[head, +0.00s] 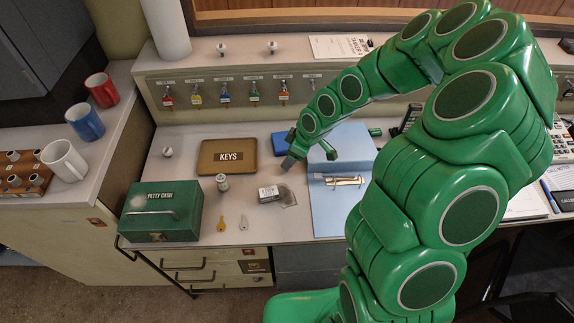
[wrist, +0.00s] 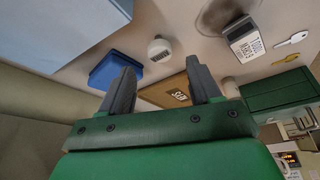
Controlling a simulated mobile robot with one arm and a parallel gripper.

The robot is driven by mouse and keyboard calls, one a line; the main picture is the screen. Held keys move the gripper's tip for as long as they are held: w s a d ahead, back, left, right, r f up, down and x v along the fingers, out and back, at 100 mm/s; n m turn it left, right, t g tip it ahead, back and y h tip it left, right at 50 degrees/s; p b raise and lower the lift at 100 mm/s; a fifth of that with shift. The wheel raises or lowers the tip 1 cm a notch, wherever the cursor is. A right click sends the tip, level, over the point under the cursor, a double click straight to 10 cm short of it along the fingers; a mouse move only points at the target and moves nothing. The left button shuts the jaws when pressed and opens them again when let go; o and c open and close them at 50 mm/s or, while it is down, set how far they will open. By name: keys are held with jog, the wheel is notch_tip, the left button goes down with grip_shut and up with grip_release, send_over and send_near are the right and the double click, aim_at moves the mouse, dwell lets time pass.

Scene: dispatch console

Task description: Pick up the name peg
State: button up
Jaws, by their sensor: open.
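A small white round-headed peg (wrist: 159,48) with a dark lettered band shows in the wrist view, just beyond the gap between my fingertips; I take it as the name peg, but its lettering is too small to read. It is not clear in the head view, where my gripper covers that spot. My gripper (head: 288,163) is low over the desk, between the keys tray (head: 206,158) and the blue folder (head: 340,142). In the wrist view my gripper (wrist: 160,64) has its fingers apart with nothing between them.
A blue box (wrist: 113,70) lies left of the peg in the wrist view. A labelled block (head: 268,193), loose keys (head: 243,222), a white cylinder (head: 222,183) and a green petty cash box (head: 160,210) are nearby. Similar white pegs stand elsewhere, one left of the tray (head: 167,151).

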jog(key=shift+x, duration=1)
jog(key=shift+d+x, duration=0.1)
jog(key=shift+x, duration=0.7)
jog(key=shift+d+x, duration=0.15)
jog(key=shift+x, duration=0.7)
jog(key=shift+s+f, duration=0.1)
jog(key=shift+s, duration=0.05)
jog(key=shift+c, duration=0.4)
jog(key=c, duration=1)
jog(key=shift+r, duration=5)
